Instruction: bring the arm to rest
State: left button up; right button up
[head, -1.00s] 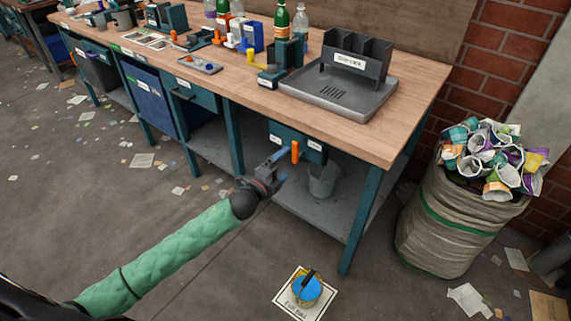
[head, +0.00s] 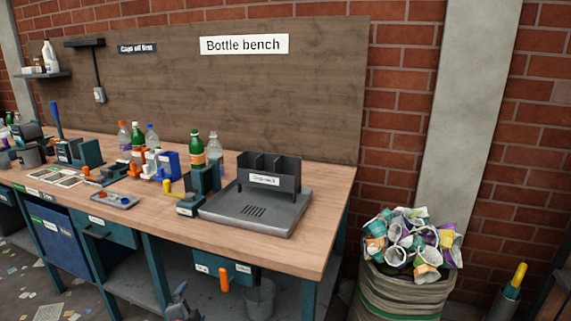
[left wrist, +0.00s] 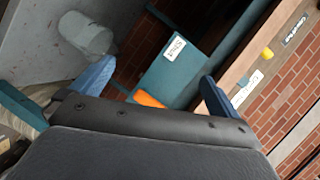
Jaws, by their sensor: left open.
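My left gripper (head: 180,303) shows at the bottom edge of the head view, in front of the bench's lower part. In the left wrist view its two blue fingers (left wrist: 152,88) stand wide apart with nothing between them. Beyond the fingers is a teal box (left wrist: 178,68) with a white label and an orange handle (left wrist: 148,100). The same teal box (head: 240,272) hangs under the bench top in the head view, with its orange handle (head: 224,280). Most of my left arm is below the picture. My right gripper is in neither view.
The wooden bench (head: 290,250) carries a grey tray with a dark rack (head: 268,172), several bottles and small fixtures. A grey bucket (head: 260,300) stands under the bench. A full sack of cups (head: 400,300) stands to the right, by the brick wall.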

pick_arm(q)
jog(key=s+d+n+g+h+p, duration=0.1)
jog(key=s+d+n+g+p, duration=0.2)
jog(key=s, duration=1)
jog(key=s+d+n+g+p, duration=0.4)
jog(key=s+d+g, duration=0.1)
jog(key=s, duration=0.9)
jog(key=s+d+n+g+h+p, duration=0.1)
jog(key=s+d+n+g+p, duration=0.2)
jog(key=s, duration=1.1)
jog(key=d+n+g, duration=0.1)
jog(key=d, duration=0.2)
jog(key=shift+d+g+h+p, duration=0.25)
jog(key=shift+g+h+p, duration=0.05)
jog(key=shift+p, duration=0.05)
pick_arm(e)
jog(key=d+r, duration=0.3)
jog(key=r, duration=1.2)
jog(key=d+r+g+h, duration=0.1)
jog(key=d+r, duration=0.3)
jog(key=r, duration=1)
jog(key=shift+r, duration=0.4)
pick_arm(q)
jog(key=shift+f, duration=0.1)
